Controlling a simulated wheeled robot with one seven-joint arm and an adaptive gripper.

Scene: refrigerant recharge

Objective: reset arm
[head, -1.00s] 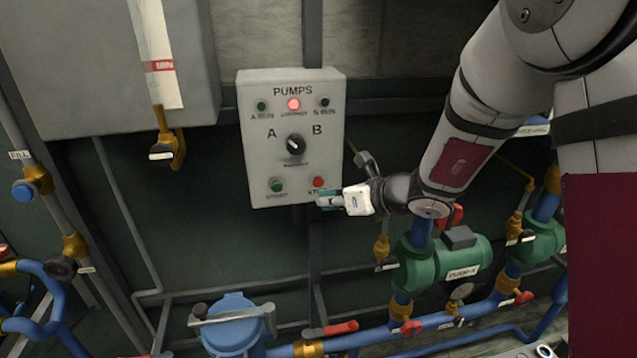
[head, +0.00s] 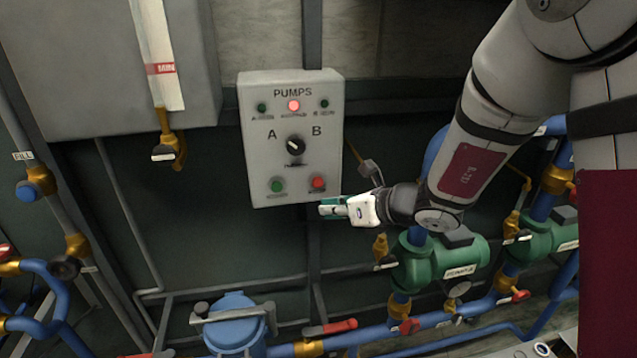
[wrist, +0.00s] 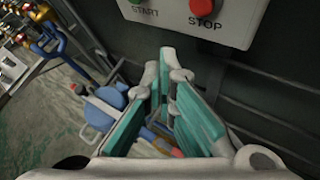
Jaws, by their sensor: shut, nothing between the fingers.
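My gripper (head: 328,210) is shut and empty, just below the lower right corner of the pump control box (head: 291,220) in the head view. In the wrist view, the teal-padded fingers (wrist: 163,80) come together at their tips, with nothing between them. The box carries a red STOP button (head: 318,183), a green START button (head: 277,185) and a black A/B selector knob (head: 295,147). The red lamp (head: 293,106) at its top is lit. The STOP button also shows in the wrist view (wrist: 204,8), above and apart from the fingertips.
Green pumps (head: 440,262) on blue pipes with red-handled valves stand at the lower right, below my arm. A blue lidded canister (head: 235,322) sits at the bottom. A grey tank (head: 90,60) with a level gauge hangs at the upper left. Space before the dark wall left of my gripper is open.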

